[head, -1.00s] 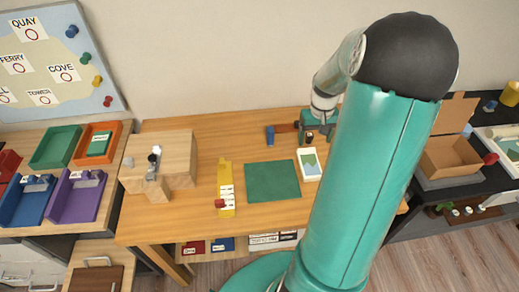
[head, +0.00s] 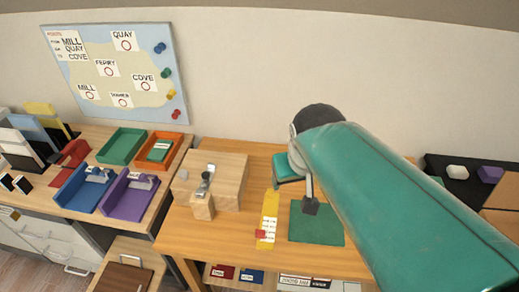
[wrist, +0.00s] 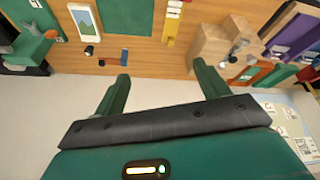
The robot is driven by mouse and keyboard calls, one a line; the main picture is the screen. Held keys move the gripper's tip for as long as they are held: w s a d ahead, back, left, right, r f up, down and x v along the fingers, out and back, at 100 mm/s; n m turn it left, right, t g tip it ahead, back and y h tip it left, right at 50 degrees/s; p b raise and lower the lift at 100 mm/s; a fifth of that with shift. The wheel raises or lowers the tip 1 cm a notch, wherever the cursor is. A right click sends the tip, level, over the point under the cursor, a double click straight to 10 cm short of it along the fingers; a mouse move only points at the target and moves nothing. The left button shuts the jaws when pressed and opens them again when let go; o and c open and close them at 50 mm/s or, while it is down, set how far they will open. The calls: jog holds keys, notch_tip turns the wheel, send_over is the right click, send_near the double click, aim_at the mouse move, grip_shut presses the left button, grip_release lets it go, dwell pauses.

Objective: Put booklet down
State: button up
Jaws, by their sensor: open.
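A green booklet (head: 160,151) with a white label lies inside the orange tray (head: 184,146) on the left desk, below the map board. In the wrist view the booklet (wrist: 276,75) shows small at the right. My gripper (wrist: 160,72) has its two green fingers spread apart, with nothing between them. It is up over the back of the wooden table (head: 230,233), well to the right of the booklet. In the head view my arm hides part of the gripper and the fingertips are not clear.
Beside the orange tray stand green (head: 122,146), blue (head: 82,189) and purple (head: 128,193) trays. A wooden block (head: 226,172) with a metal fitting, a yellow strip (head: 269,212) and a green mat (head: 325,228) lie on the table. The wall is close behind.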

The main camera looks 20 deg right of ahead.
jog(key=shift+o, duration=0.3)
jog(key=s+a+r+n+t+y, duration=0.1)
jog(key=s+a, duration=0.3)
jog(key=a, duration=0.1)
jog(key=shift+s+r, duration=0.2)
jog(key=w+d+f+m+g+h, duration=0.1)
jog(key=w+d+f+g, duration=0.15)
jog(key=w+d, duration=0.4)
jog(key=w+d+f+m+g+h, duration=0.1)
jog(key=w+d+f+m, duration=0.2)
jog(key=d, duration=0.7)
jog(key=s+d+f+m+g+y, duration=0.1)
jog(key=s+d+f+g+y, duration=0.1)
jog(key=d+f, duration=1.35)
jog(key=f, duration=0.3)
jog(key=d+f, duration=0.1)
jog(key=f, duration=0.2)
jog(key=shift+w+d+f, duration=0.1)
jog(key=shift+w+f, duration=0.2)
jog(key=shift+f, duration=1.2)
jog(key=shift+w+f, duration=0.15)
jog(key=shift+f, duration=1.15)
jog(key=c, duration=0.9)
jog(key=shift+o, duration=0.2)
